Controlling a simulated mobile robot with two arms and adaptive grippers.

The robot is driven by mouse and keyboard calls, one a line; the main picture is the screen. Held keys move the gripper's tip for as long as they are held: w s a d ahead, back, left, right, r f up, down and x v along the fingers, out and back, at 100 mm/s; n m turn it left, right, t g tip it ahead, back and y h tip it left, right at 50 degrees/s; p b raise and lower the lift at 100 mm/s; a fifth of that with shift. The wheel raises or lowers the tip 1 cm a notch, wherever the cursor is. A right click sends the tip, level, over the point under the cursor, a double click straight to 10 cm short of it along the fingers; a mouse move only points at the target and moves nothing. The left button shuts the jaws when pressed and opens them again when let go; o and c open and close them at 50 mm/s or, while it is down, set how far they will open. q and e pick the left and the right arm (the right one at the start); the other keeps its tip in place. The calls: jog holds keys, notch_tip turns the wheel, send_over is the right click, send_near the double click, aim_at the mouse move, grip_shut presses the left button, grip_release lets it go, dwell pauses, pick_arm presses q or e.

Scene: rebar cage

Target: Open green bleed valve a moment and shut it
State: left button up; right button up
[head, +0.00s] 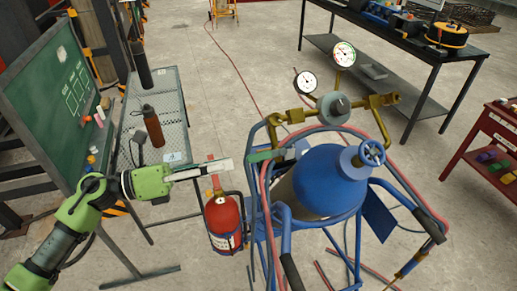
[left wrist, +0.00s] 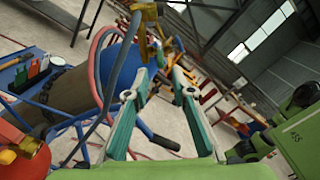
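My right gripper is not in view.
A red fire extinguisher (head: 223,222) stands below my left gripper. Red hoses (head: 263,190) loop around the cart. A mesh table (head: 170,115) with a brown bottle (head: 153,126) and a green chalkboard (head: 62,95) are at left. A dark workbench (head: 400,45) stands behind right.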

aim_at(260, 154)
pick_arm(q)
jog(key=p+x, duration=0.3)
jog(key=x, duration=0.6)
jog(key=shift+a+r+p, duration=0.1)
jog(key=shift+p, duration=0.2)
jog(key=shift+w+d, duration=0.1)
jog(key=shift+d, duration=0.15)
grip_shut()
